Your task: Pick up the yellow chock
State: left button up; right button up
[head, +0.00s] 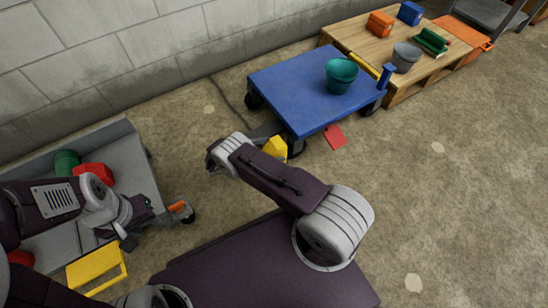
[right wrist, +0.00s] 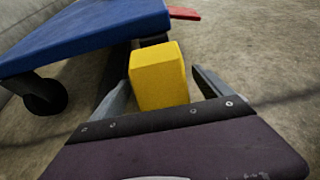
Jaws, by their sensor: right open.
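The yellow chock (right wrist: 158,75) stands on the floor beside the blue platform cart (right wrist: 85,38). In the head view the chock (head: 275,147) shows partly behind my right arm, near the cart's front left corner (head: 290,137). My right gripper (right wrist: 163,86) is open, with one finger on each side of the chock. A gap shows at the right finger; I cannot tell whether the left finger touches. In the head view the right gripper (head: 268,137) is mostly hidden by my wrist. My left gripper (head: 138,222) hangs over the grey cart's edge, and its jaw state is unclear.
The blue cart carries a teal bucket (head: 341,75). A red flat piece (head: 335,136) lies on the floor by it. A grey cart (head: 128,150) at left holds green and red items. A yellow frame (head: 97,267) is in front. A wooden pallet (head: 365,38) stands behind; floor at right is clear.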

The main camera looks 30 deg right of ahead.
jog(key=b+x, duration=0.1)
jog(key=x, duration=0.1)
jog(key=b+x, duration=0.1)
jog(key=x, duration=0.1)
jog(key=shift+d+f, duration=0.15)
jog(key=shift+f, duration=0.25)
jog(key=shift+r, duration=0.1)
jog(key=c, duration=1.9)
notch_tip(320, 180, up, 10)
jog(key=p, duration=0.8)
jog(key=shift+r, duration=0.1)
